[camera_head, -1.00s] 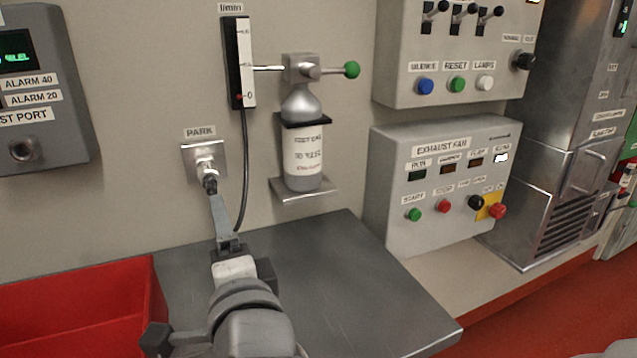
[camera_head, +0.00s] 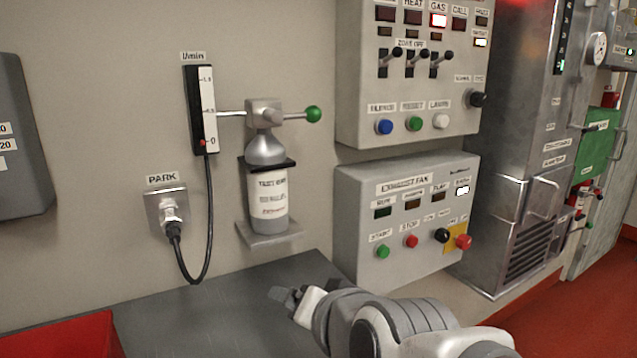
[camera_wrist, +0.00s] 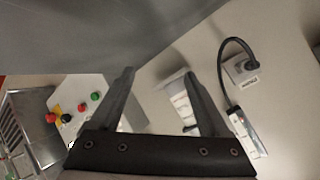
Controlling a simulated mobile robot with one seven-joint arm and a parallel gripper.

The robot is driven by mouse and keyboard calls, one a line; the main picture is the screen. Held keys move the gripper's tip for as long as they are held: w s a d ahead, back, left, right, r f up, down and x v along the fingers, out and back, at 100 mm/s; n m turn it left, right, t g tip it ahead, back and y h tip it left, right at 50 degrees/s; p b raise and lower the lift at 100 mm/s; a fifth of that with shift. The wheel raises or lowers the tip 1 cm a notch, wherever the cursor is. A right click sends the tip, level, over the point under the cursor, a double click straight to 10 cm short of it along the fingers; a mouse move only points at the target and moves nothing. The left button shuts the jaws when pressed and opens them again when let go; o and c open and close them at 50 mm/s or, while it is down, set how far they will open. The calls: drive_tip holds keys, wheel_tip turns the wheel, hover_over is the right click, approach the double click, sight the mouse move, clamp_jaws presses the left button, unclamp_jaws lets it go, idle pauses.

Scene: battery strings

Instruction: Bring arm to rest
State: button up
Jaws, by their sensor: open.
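My gripper (camera_wrist: 158,95) is open and empty in the wrist view, with its two dark fingers apart. In the head view my arm reaches in from the bottom right, and its end (camera_head: 283,296) is low over the grey table (camera_head: 215,310), below the gas bottle. Whether it touches the table I cannot tell. The black hose (camera_head: 208,235) hangs in a loop from the flow meter (camera_head: 201,110) to a connector (camera_head: 170,212) on the PARK plate (camera_head: 157,192). The wrist view shows the hose (camera_wrist: 222,65) too, right of the fingers and apart from them.
The gas bottle (camera_head: 267,190) with a green knob (camera_head: 313,114) stands on a wall bracket. The EXHAUST FAN box (camera_head: 405,225) is to its right, below a switch panel (camera_head: 410,90). A red bin (camera_head: 70,340) sits at bottom left. The table's middle is clear.

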drive_tip(key=s+d+f+n+g+h, duration=0.15)
drive_tip(key=s+d, duration=0.25)
drive_tip(key=d, duration=0.4)
drive_tip(key=s+d+f+n+g+h, duration=0.1)
drive_tip(key=s+d+f+g+h, duration=0.2)
drive_tip(key=d, duration=0.4)
wheel_tip(320, 180, up, 19)
drive_tip(key=s+d+p, duration=0.1)
drive_tip(key=s+p, duration=0.1)
drive_tip(key=p, duration=1.6)
drive_tip(key=shift+s+d+n, duration=0.15)
drive_tip(key=shift+s+n, duration=0.15)
drive_tip(key=shift+n, duration=0.05)
drive_tip(key=shift+h, duration=0.25)
drive_tip(key=c, duration=0.4)
drive_tip(key=shift+c, duration=0.4)
drive_tip(key=shift+a, duration=0.2)
